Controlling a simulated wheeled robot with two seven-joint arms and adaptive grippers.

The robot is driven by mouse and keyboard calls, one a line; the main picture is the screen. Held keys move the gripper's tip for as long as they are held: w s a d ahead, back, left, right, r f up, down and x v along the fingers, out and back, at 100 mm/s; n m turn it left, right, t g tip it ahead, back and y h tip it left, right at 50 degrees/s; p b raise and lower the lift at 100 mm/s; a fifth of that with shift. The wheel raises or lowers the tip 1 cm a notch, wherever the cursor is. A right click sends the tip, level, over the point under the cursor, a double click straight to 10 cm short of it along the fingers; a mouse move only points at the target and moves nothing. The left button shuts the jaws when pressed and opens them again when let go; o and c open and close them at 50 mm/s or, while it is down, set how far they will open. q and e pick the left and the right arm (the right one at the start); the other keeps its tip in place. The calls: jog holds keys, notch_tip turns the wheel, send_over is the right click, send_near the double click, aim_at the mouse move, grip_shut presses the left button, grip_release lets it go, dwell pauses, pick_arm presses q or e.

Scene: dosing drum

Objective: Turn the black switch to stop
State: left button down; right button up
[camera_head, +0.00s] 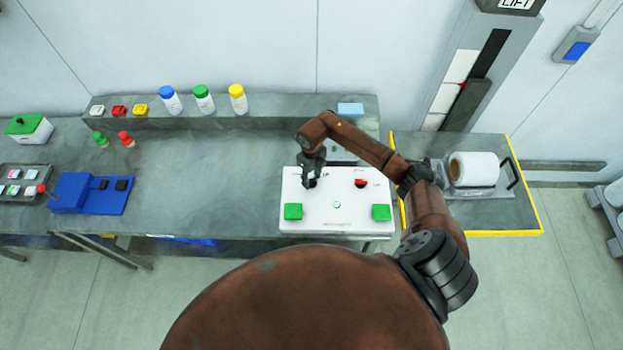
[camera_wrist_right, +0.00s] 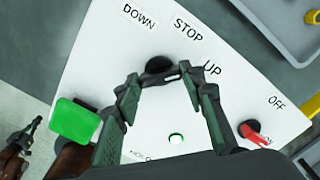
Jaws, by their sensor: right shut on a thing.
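The black switch (camera_wrist_right: 159,64) is a round knob on the white control panel (camera_head: 336,229), below the printed labels DOWN, STOP and UP. A small white mark shows at its lower right edge, on the side toward UP rather than STOP. My right gripper (camera_wrist_right: 158,82) has its two fingers either side of the knob, closed on it. In the head view, my right gripper (camera_head: 312,176) points down over the panel's left part and largely hides the switch. At the lower left of the wrist view, what looks like my left gripper (camera_wrist_right: 30,132) hangs beside the panel; its jaws are unclear.
The panel also has a red switch (camera_head: 361,183) near OFF, a left green button (camera_head: 292,211), a right green button (camera_head: 381,212) and a small round white button (camera_head: 336,204). A scale with a white roll (camera_head: 478,168) stands right.

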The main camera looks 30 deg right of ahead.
aim_at(312, 180)
jog(key=n+b, duration=0.4)
jog(key=b, duration=0.1)
jog(key=shift+w+f+n, duration=0.1)
jog(key=shift+f+n, duration=0.15)
jog(key=shift+n, duration=0.05)
jog(key=shift+r+n+b, duration=0.2)
jog(key=shift+n+b, duration=1.5)
jog(key=shift+b, duration=0.2)
jog(key=o, duration=1.1)
jog(key=shift+o, duration=0.3)
notch_tip(312, 180, up, 12)
